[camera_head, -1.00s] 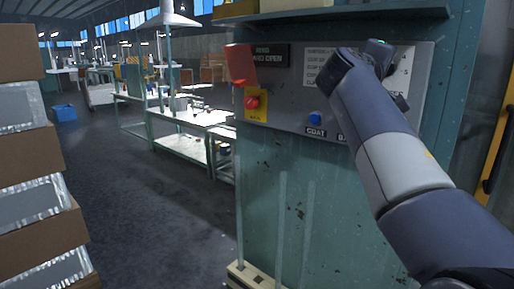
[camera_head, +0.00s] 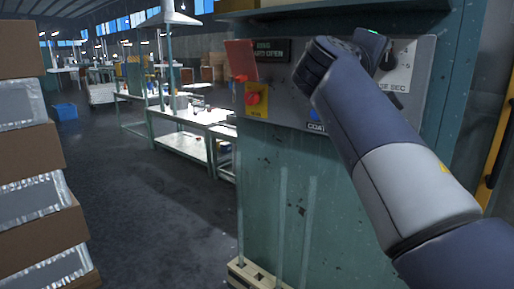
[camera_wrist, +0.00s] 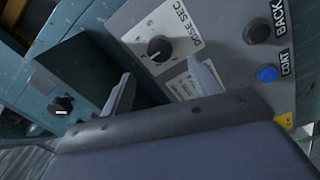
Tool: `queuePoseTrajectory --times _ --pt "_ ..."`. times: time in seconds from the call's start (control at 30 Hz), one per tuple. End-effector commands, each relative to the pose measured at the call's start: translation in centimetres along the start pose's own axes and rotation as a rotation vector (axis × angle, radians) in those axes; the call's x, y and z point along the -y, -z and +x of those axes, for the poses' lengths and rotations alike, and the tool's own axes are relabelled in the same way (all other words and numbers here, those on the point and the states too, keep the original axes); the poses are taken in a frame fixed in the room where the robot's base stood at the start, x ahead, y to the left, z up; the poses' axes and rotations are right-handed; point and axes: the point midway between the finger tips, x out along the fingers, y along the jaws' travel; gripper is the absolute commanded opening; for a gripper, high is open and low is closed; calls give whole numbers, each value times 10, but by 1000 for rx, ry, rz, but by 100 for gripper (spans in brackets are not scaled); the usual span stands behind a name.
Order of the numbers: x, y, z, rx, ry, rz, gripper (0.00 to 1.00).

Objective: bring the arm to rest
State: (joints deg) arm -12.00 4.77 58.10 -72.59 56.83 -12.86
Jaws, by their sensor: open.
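My gripper (camera_wrist: 160,72) shows in the wrist view with its two fingers spread apart and nothing between them. The fingers point toward a grey control panel (camera_wrist: 222,42) on a teal cabinet. The panel's black dose knob (camera_wrist: 160,48) lies just beyond the fingertips. A blue COAT button (camera_wrist: 267,73) and a dark BACK button (camera_wrist: 257,32) are to their right. In the head view my arm is raised and bent in front of the panel (camera_head: 425,62). The fingers are mostly hidden there behind my wrist.
The teal cabinet (camera_head: 265,165) stands close ahead, with a red button (camera_head: 252,98) and a raised red flap (camera_head: 240,58). Stacked boxes (camera_head: 30,157) are at left. Open floor (camera_head: 150,215) lies between.

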Motion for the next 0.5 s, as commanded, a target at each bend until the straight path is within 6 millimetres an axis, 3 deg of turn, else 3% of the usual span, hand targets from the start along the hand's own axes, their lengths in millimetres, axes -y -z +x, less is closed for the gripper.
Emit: queuePoseTrajectory --times 0.23,0.5 --pt "1 0 -38 -4 1 1 59" --pt "-1 -1 7 6 -1 -2 59"
